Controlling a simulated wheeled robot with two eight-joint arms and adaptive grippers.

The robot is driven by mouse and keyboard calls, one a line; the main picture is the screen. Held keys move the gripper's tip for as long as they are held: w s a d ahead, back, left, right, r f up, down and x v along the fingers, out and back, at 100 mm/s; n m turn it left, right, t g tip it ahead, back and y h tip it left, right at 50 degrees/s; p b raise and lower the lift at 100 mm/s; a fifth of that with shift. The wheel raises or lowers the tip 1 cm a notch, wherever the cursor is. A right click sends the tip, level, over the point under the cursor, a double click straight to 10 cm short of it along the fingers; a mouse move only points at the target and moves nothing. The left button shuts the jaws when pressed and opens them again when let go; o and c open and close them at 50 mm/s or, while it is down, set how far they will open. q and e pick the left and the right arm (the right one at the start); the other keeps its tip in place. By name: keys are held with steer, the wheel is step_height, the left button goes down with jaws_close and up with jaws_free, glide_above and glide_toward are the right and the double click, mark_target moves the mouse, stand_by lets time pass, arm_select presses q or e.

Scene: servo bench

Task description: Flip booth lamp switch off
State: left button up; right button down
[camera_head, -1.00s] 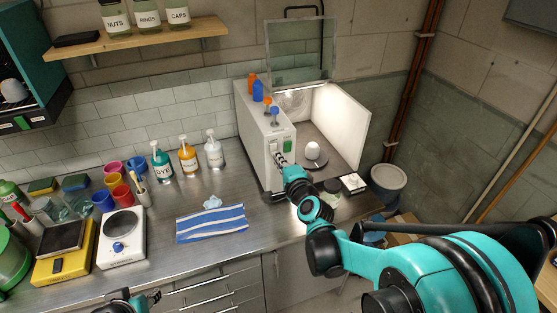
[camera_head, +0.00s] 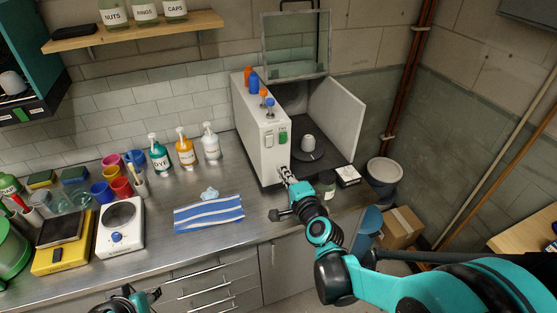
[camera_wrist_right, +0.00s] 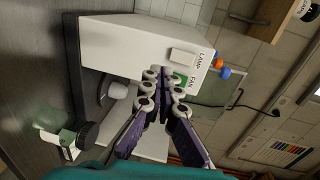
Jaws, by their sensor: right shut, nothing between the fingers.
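The white booth (camera_head: 262,160) stands at the back of the bench, its interior dark. Its front panel carries a pale lamp switch (camera_head: 269,139) and a green fan switch (camera_head: 282,138). The wrist view shows the lamp switch (camera_wrist_right: 185,57) beside its LAMP label, with the green fan switch (camera_wrist_right: 180,79) partly behind my fingers. My right gripper (camera_head: 285,171) is shut and empty, below the switches and apart from the lamp switch. It also shows in the wrist view (camera_wrist_right: 164,82). My left gripper (camera_head: 153,295) is at the bottom edge; its opening is unclear.
A white cup (camera_head: 308,142) sits on a dark disc inside the booth. A striped cloth (camera_head: 208,214) lies left of my right arm. A dark-lidded jar (camera_head: 326,186) and a small white box (camera_head: 347,174) stand to the right. Several bottles stand left of the booth.

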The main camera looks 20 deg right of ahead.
arm_select(q)
steer(key=shift+s+r, duration=0.2)
steer(key=shift+r, duration=0.15)
arm_select(e)
steer(key=s, duration=0.5)
steer(key=shift+f, duration=0.25)
steer(key=s+a+f+n+g+y, duration=0.2)
steer(key=a+n+g, duration=0.1)
steer(key=a+n, duration=0.35)
arm_select(q)
step_height(320, 180, down, 2)
steer(key=shift+b, duration=0.8)
arm_select(e)
steer(key=s+f+n+g+h, duration=0.1)
steer(key=s+f+n+g, duration=0.1)
steer(key=s+n, duration=0.3)
steer(key=s+d+f+n+g+h, duration=0.1)
steer(key=s+f+n+g, duration=0.2)
steer(key=s+n, duration=0.3)
steer(key=shift+s+g, duration=0.6)
steer(key=shift+s, duration=0.55)
